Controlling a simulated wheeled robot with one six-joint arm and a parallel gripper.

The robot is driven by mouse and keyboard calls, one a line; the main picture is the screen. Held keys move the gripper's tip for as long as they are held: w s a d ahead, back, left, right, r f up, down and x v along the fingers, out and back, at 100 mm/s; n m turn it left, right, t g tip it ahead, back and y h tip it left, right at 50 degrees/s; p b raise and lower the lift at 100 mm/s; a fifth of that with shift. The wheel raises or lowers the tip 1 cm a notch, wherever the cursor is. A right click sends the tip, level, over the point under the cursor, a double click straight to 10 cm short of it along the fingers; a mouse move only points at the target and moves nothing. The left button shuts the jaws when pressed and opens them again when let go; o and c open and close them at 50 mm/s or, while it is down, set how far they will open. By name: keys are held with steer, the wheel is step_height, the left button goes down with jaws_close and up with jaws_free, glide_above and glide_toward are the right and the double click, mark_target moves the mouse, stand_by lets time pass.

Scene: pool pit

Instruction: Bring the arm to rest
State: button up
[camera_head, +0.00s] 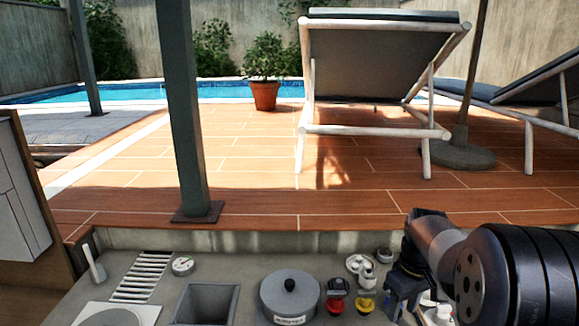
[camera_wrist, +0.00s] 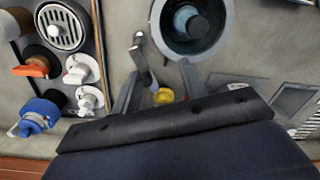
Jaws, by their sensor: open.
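My arm (camera_head: 500,265) comes in from the right in the head view and is bent over the grey ledge. My gripper (camera_head: 396,300) points down there, close to small white fittings at the ledge's right part, and its tips are partly hard to make out. In the wrist view my gripper (camera_wrist: 163,80) is open, its two fingers spread apart with nothing seen held between them. A small yellow part (camera_wrist: 163,96) shows beyond the gap, near the gripper's bar. I cannot tell whether the fingers touch anything.
On the ledge are a lidded grey pot (camera_head: 289,297), a red-topped fitting (camera_head: 337,287), a yellow-topped fitting (camera_head: 365,303) and a square bin (camera_head: 207,305). The wrist view shows a blue valve (camera_wrist: 40,115) and an orange-handled valve (camera_wrist: 32,70). A post (camera_head: 183,120) rises behind the ledge.

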steer(key=shift+r, duration=1.05)
